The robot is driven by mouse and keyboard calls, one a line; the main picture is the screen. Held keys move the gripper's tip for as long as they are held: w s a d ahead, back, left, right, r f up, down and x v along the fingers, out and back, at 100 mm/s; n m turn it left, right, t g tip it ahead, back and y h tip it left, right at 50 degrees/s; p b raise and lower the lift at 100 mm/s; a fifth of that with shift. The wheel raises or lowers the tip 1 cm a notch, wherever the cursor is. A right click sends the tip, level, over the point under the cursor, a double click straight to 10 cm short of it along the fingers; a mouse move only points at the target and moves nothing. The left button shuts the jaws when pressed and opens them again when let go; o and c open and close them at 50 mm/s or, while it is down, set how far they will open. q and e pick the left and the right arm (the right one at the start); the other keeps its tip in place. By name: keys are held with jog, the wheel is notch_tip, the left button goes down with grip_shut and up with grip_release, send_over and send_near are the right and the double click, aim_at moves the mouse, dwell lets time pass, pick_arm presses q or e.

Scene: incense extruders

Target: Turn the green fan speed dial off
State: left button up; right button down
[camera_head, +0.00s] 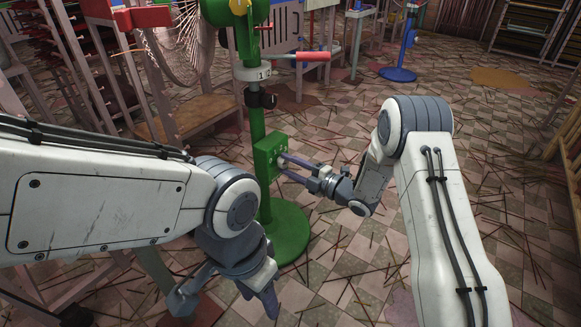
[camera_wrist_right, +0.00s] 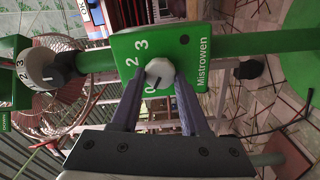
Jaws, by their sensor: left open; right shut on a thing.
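The green fan stand (camera_head: 256,140) is a green pole on a round green base (camera_head: 287,235). A green control box (camera_head: 266,158) on the pole carries the dial. In the right wrist view the box (camera_wrist_right: 190,45) has the numbers 0, 2 and 3 and the word "Mistrowen". The whitish dial (camera_wrist_right: 160,70) has a dark line on its face toward the 0. My right gripper (camera_head: 283,166) is shut on the dial, one finger on each side. My left gripper (camera_head: 226,297) is open and empty, low in front of the base.
A wooden frame (camera_head: 190,110) stands left. A blue stand (camera_head: 398,72) is farther back. The tiled floor at right is open, strewn with thin sticks.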

jog(key=shift+s+a, duration=0.15)
jog(key=shift+a, duration=0.1)
jog(key=shift+c, duration=2)
grip_release()
jog(key=shift+d, duration=0.1)
jog(key=shift+d, duration=0.1)
jog(key=shift+s+d+p, duration=0.1)
jog(key=shift+d+p, duration=0.2)
jog(key=p+v, duration=0.4)
jog(key=v, duration=0.5)
jog(key=shift+s+d, duration=0.2)
jog(key=shift+s, duration=0.05)
